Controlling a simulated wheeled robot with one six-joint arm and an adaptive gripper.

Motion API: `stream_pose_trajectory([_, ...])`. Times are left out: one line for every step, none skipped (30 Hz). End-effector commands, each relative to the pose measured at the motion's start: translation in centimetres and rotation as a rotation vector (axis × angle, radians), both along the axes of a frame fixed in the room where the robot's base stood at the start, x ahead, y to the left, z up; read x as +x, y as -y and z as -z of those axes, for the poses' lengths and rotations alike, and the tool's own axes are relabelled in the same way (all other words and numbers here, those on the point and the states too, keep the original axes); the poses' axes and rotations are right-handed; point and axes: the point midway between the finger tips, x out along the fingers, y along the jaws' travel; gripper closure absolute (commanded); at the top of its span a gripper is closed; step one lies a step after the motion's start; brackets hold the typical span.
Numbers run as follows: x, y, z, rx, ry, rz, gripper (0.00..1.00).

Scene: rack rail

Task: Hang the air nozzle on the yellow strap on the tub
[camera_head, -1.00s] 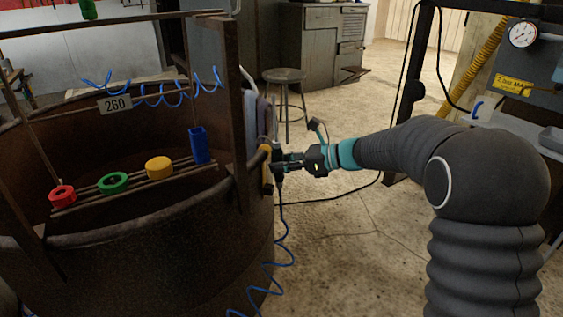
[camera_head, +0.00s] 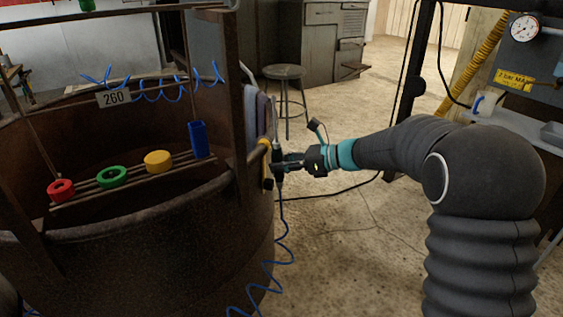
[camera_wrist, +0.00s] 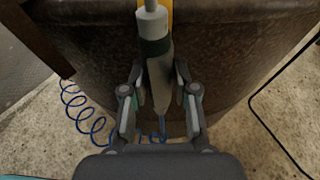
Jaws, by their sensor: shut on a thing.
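The air nozzle (camera_wrist: 155,47), grey with a dark green band, is held between the fingers of my gripper (camera_wrist: 158,80) in the wrist view. My gripper is shut on it. In the head view the nozzle (camera_head: 278,163) is a small dark shape at the tip of my gripper (camera_head: 285,162), with a blue coiled hose (camera_head: 283,250) hanging below. The yellow strap (camera_head: 265,165) hangs on the right side of the rusty tub (camera_head: 150,250), just left of the nozzle. The strap (camera_wrist: 168,8) shows partly behind the nozzle in the wrist view. Whether they touch, I cannot tell.
A slatted rack on the tub carries a red ring (camera_head: 60,190), a green ring (camera_head: 112,176), a yellow piece (camera_head: 158,161) and a blue holder (camera_head: 198,139). Cloths (camera_head: 255,115) hang behind the strap. A stool (camera_head: 285,75) stands behind. Floor right of the tub is mostly clear.

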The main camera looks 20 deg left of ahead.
Motion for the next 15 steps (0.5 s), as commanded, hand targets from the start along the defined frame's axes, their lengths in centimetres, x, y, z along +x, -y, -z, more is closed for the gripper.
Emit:
stream_pose_trajectory([0.01, -0.01, 0.17, 0.001, 0.0, 0.0, 1.0])
stream_pose_trajectory([0.01, -0.01, 0.24, 0.001, 0.0, 0.0, 1.0])
stream_pose_trajectory([0.01, 0.0, 0.33, 0.001, 0.0, 0.0, 1.0])
stream_pose_trajectory([0.01, -0.01, 0.37, 0.001, 0.0, 0.0, 1.0])
stream_pose_trajectory([0.01, 0.0, 0.39, 0.001, 0.0, 0.0, 1.0])
stream_pose_trajectory([0.01, -0.01, 0.4, 0.001, 0.001, 0.0, 1.0])
stream_pose_trajectory([0.01, 0.0, 0.4, 0.001, 0.001, 0.0, 1.0])
stream_pose_trajectory([0.01, 0.0, 0.39, 0.001, 0.001, 0.0, 1.0])
stream_pose_trajectory([0.01, -0.01, 0.38, 0.001, 0.001, 0.001, 1.0])
stream_pose_trajectory([0.01, -0.01, 0.38, 0.001, 0.001, 0.001, 1.0])
stream_pose_trajectory([0.01, 0.0, 0.39, 0.001, 0.001, 0.0, 1.0])
stream_pose_trajectory([0.01, -0.01, 0.38, 0.001, 0.001, 0.001, 0.67])
stream_pose_trajectory([0.01, -0.01, 0.38, 0.001, 0.001, 0.001, 0.59])
stream_pose_trajectory([0.01, -0.01, 0.38, 0.001, 0.001, 0.0, 0.52])
stream_pose_trajectory([0.01, 0.0, 0.39, 0.001, 0.001, 0.0, 0.43])
